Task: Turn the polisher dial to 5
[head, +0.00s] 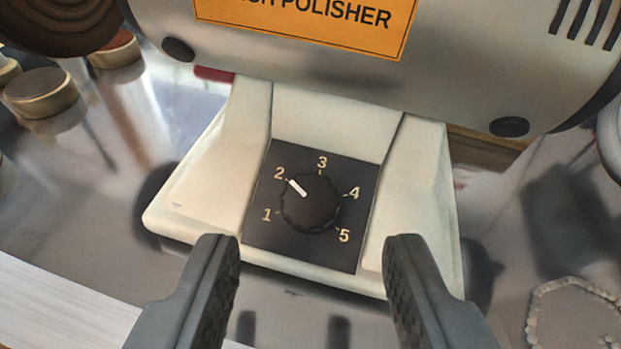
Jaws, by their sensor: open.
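The polisher (420,90) fills the upper part of the view, with a grey body and a cream base. An orange label (330,18) on it reads "POLISHER". On the front of the base is a black panel (265,230) numbered 1 to 5. The round black dial (312,208) sits in its middle, and its white pointer mark (297,188) points at 2. My gripper (312,265) is open and empty. Its two fingers are at the lower left and lower right, nearer to me than the dial and apart from it.
Small round tins (42,92) stand at the upper left, beside a dark wheel (62,20). A pale bead string (575,290) lies at the lower right. The shiny metal bench top (95,200) is clear left of the base.

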